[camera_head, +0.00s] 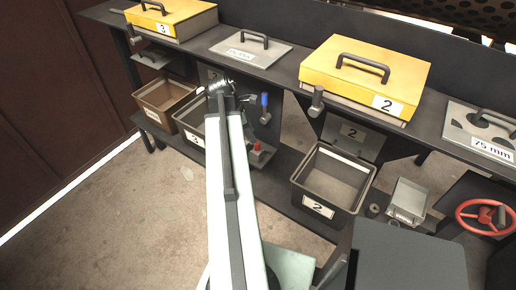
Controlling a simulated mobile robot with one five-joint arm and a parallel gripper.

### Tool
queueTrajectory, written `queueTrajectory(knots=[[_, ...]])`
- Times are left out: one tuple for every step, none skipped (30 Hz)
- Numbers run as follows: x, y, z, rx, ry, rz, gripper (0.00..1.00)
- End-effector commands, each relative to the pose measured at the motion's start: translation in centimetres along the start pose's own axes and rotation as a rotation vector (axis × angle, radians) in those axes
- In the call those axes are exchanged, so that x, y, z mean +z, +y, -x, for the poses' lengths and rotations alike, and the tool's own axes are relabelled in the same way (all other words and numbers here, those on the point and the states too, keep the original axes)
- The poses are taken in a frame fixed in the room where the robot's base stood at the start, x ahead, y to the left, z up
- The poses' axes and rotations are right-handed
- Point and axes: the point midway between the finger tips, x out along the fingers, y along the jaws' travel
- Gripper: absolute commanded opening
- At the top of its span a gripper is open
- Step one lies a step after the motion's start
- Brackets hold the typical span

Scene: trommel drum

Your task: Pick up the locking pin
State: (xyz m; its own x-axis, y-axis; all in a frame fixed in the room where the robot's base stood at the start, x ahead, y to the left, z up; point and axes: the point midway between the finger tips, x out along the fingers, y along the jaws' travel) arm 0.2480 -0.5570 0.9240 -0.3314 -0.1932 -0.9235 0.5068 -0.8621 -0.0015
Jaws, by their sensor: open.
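I cannot single out the locking pin with certainty. A small red-topped piece (257,148) stands by the lower shelf, just right of my arm. A blue-handled piece (265,108) hangs upright above it, below the bench edge. My arm reaches up the middle of the view. My gripper (247,98) is small and dark at its far end, beside the blue-handled piece and partly hidden by the arm. It is open, and I see nothing held in it. I cannot tell whether it touches the blue-handled piece.
Yellow lidded boxes marked 3 (172,14) and 2 (372,72) stand on the bench. Grey handled plates (225,46) lie between and beside them. Open bins, including bin 2 (318,207), stand on the lower shelf. A red handwheel (468,222) is at right. Floor at left is clear.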

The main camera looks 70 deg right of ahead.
Motion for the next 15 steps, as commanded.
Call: queueTrajectory(knots=[[-0.1,0.0,-0.2,0.000,0.000,0.001,0.46],[-0.1,0.0,-0.5,0.000,0.000,0.000,0.46],[-0.2,0.0,-0.9,0.000,0.000,0.000,0.46],[-0.3,0.0,-1.4,0.000,0.000,0.000,0.46],[-0.3,0.0,-1.8,0.000,0.000,0.000,0.46],[-0.4,0.0,-2.4,0.000,0.001,0.000,0.46],[-0.4,0.0,-2.7,0.000,0.001,0.000,0.46],[-0.3,0.0,-2.9,0.000,0.001,0.000,0.46],[-0.3,0.0,-2.9,0.001,0.001,0.000,0.46],[-0.2,0.0,-2.8,0.001,0.001,0.000,0.46],[-0.2,0.0,-2.7,0.001,0.001,-0.001,0.46],[-0.2,0.0,-2.9,0.001,0.001,-0.001,0.46],[-0.2,0.0,-3.1,0.001,0.001,-0.001,0.46],[-0.3,0.0,-3.5,0.001,0.001,-0.001,0.46],[-0.3,0.0,-4.0,0.000,0.001,-0.002,0.46]])
